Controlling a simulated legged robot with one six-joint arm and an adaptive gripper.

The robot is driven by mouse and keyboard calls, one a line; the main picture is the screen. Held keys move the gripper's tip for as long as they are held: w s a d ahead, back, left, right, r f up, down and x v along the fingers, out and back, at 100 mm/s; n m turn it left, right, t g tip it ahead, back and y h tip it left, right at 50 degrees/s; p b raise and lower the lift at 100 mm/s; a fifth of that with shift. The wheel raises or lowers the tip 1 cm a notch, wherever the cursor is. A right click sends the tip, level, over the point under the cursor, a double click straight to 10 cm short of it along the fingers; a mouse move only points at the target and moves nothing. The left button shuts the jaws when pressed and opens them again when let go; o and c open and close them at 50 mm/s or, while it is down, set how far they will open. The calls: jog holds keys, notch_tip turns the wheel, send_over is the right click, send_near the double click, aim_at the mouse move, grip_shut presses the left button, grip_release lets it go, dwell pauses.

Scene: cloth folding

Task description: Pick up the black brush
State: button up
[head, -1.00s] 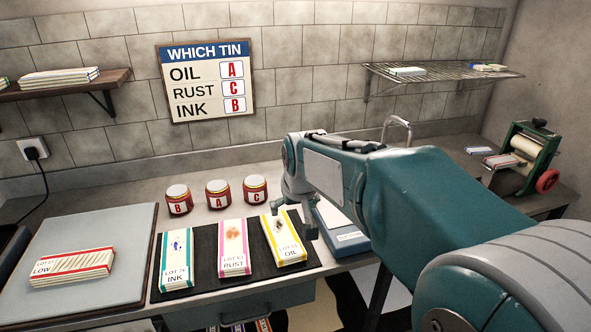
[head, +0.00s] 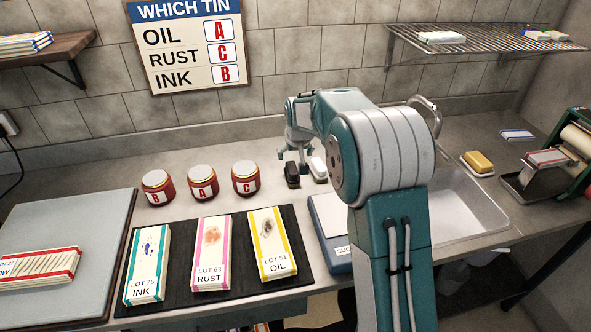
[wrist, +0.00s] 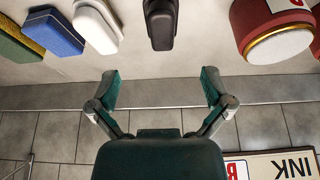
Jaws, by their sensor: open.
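The black brush (head: 292,175) lies on the counter right of the red tins, beside a white-topped brush (head: 318,168). My gripper (head: 293,160) is over the black brush in the head view, its fingers pointing down; the exact height is hard to tell. In the wrist view, the black brush (wrist: 161,25) is at the top centre, lined up with the gap between the fingers. My gripper (wrist: 160,82) is open and empty there, apart from the brush.
In the wrist view, the white brush (wrist: 97,24), a blue block (wrist: 55,32) and a green block (wrist: 17,42) are to the left; a red tin (wrist: 280,28) is to the right. A sink (head: 465,212) and yellow sponge (head: 478,162) are right of my arm. Cloth stacks lie in front.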

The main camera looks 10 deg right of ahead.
aim_at(292, 168)
jog(key=x, duration=0.5)
jog(key=shift+a+f, duration=0.2)
jog(key=shift+a, duration=0.2)
jog(key=x, duration=0.5)
jog(key=shift+w+d, duration=0.15)
jog(key=shift+d, duration=0.1)
jog(key=shift+a, duration=0.1)
jog(key=shift+c, duration=0.3)
jog(key=c, duration=1.1)
